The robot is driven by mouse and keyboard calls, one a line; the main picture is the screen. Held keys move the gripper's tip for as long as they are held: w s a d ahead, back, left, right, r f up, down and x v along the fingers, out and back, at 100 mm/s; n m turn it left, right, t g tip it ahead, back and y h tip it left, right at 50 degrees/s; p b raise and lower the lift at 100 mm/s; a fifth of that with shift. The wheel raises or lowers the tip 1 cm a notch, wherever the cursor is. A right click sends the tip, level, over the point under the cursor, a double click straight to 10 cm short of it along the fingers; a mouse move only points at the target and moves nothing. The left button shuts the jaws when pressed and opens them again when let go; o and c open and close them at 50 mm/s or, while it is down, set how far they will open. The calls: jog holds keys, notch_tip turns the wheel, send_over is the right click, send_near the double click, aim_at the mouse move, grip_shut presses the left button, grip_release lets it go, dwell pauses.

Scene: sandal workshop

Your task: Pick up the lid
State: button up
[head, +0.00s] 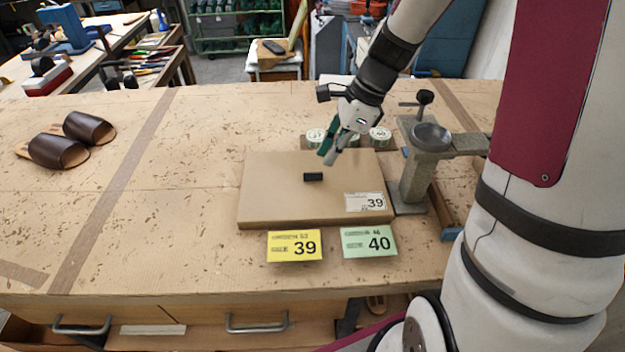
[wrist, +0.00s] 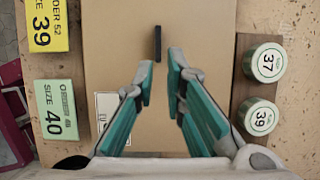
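The lid (head: 275,200) is a flat brown cardboard rectangle lying on the workbench, with a small black handle (head: 313,177) near its middle and a white label marked 39 (head: 365,202). In the wrist view the lid (wrist: 110,65) fills the middle, and its black handle (wrist: 157,43) stands just beyond the fingertips. My gripper (head: 328,157) hangs above the far part of the lid, apart from the handle. In the wrist view my gripper (wrist: 159,72) has its green-padded fingers apart with nothing between them.
A yellow card 39 (head: 294,246) and a green card 40 (head: 370,242) lie at the lid's near edge. Numbered round stamps (head: 380,136) stand behind it. A metal stand with a dish (head: 431,138) is close on the right. Brown sandals (head: 60,151) lie far left; the bench between is clear.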

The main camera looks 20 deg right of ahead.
aim_at(316, 173)
jog(key=shift+a+x, duration=0.15)
jog(key=shift+x, duration=1.2)
jog(key=shift+a+x, duration=0.15)
jog(key=shift+x, duration=1.2)
jog(key=shift+r, duration=0.15)
grip_shut()
